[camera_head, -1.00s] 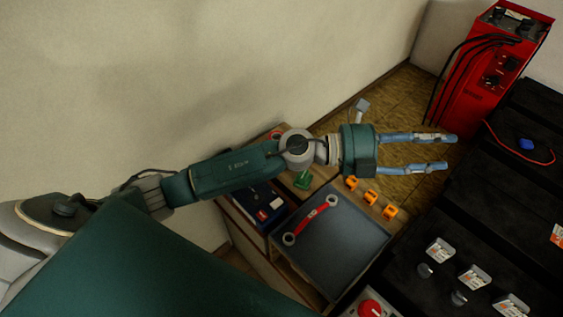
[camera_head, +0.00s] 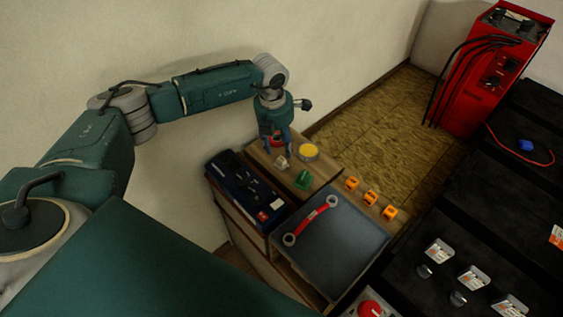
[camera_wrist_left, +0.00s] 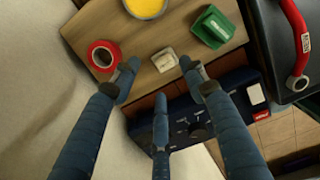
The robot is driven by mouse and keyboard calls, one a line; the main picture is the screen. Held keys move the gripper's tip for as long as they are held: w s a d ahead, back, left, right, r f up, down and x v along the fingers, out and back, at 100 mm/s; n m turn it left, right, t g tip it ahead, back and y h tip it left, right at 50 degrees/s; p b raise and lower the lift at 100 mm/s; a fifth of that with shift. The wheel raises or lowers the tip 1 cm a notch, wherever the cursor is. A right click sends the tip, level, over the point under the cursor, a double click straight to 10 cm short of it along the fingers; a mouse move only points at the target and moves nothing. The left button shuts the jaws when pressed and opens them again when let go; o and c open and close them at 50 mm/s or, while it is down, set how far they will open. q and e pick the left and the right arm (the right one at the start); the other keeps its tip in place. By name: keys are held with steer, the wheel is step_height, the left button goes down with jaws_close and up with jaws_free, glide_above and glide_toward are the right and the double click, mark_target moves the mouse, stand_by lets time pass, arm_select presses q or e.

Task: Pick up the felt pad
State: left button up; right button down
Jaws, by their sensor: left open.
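A small pale block-like piece (camera_head: 282,162), which I take to be the felt pad, lies on the wooden top (camera_head: 322,168). It also shows in the left wrist view (camera_wrist_left: 164,59), between a red tape roll (camera_wrist_left: 103,56) and a green object (camera_wrist_left: 212,27). My left gripper (camera_head: 278,148) points down over this top, close to the pale piece. In the left wrist view its fingers (camera_wrist_left: 158,80) are spread and empty, with the pale piece just beyond the tips. I cannot tell the height between them. My right gripper is not in view.
A yellow round tin (camera_head: 308,151) stands beside the pale piece. A dark blue case (camera_head: 240,190) is to the left. A red wrench (camera_head: 311,220) lies on a grey surface (camera_head: 345,245) in front. Several orange clips (camera_head: 370,198) line its right side. The wall is close behind.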

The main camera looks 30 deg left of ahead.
mark_target(281, 158)
arm_select(q)
steer(key=shift+d+f+p, duration=0.15)
steer(key=shift+f+p, duration=0.2)
steer(key=shift+f, duration=1.15)
steer(key=shift+d+f+p, duration=0.1)
steer(key=shift+f+p, duration=0.2)
steer(key=shift+f, duration=1.2)
steer(key=c, duration=0.9)
